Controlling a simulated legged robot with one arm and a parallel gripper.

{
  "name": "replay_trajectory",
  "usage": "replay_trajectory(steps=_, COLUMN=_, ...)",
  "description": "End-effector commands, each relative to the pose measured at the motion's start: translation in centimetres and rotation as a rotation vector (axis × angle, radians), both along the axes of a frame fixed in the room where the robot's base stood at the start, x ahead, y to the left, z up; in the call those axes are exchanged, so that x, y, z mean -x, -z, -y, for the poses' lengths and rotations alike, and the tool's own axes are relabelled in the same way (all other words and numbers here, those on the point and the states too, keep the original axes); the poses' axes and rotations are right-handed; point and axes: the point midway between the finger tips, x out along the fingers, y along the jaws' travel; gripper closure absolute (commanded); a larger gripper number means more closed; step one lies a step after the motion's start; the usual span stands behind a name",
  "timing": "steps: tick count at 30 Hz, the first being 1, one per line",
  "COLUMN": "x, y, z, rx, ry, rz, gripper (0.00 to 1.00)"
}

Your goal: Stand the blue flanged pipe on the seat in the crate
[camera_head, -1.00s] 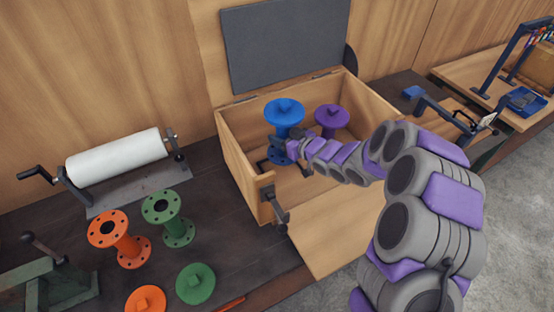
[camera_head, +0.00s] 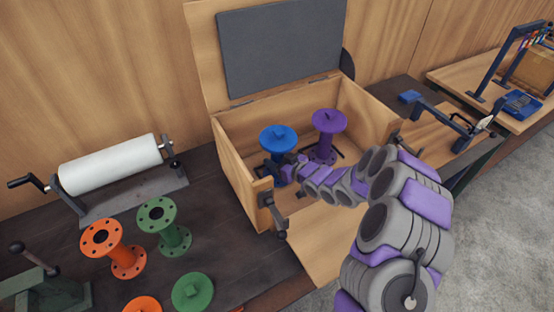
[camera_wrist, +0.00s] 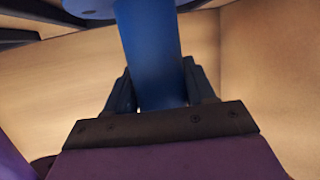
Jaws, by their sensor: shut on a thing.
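The blue flanged pipe (camera_head: 278,148) is upright inside the open wooden crate (camera_head: 237,170), on its left side. It has a blue cap with a square knob on top. My gripper (camera_head: 290,168) is shut on its shaft from the right. In the wrist view the blue shaft (camera_wrist: 150,50) stands between the two dark fingers (camera_wrist: 155,95). The lower flange is mostly hidden by my arm and the crate front, so I cannot tell whether it touches the seat. A purple flanged pipe (camera_head: 327,132) stands upright in the crate, to the right of the blue one.
The crate's grey-lined lid (camera_head: 282,45) is open and its front flap (camera_head: 315,250) is down. Orange (camera_head: 113,248) and green (camera_head: 165,226) flanged pipes stand to the left. A white roll (camera_head: 110,163) on a stand lies behind them.

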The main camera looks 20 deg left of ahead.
Motion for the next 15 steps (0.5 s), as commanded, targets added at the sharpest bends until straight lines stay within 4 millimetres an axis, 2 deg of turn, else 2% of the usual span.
replay_trajectory(steps=2, x=-0.09, y=-0.01, z=0.14, rx=-0.003, ry=0.001, rz=0.002, gripper=1.00)
replay_trajectory(steps=3, x=-0.08, y=-0.01, z=0.18, rx=-0.003, ry=0.001, rz=0.001, gripper=0.43)
replay_trajectory(steps=10, x=-0.09, y=0.04, z=0.17, rx=-0.002, ry=0.001, rz=0.000, gripper=0.21)
replay_trajectory(steps=15, x=-0.08, y=0.12, z=0.00, rx=0.000, ry=0.001, rz=-0.001, gripper=0.20)
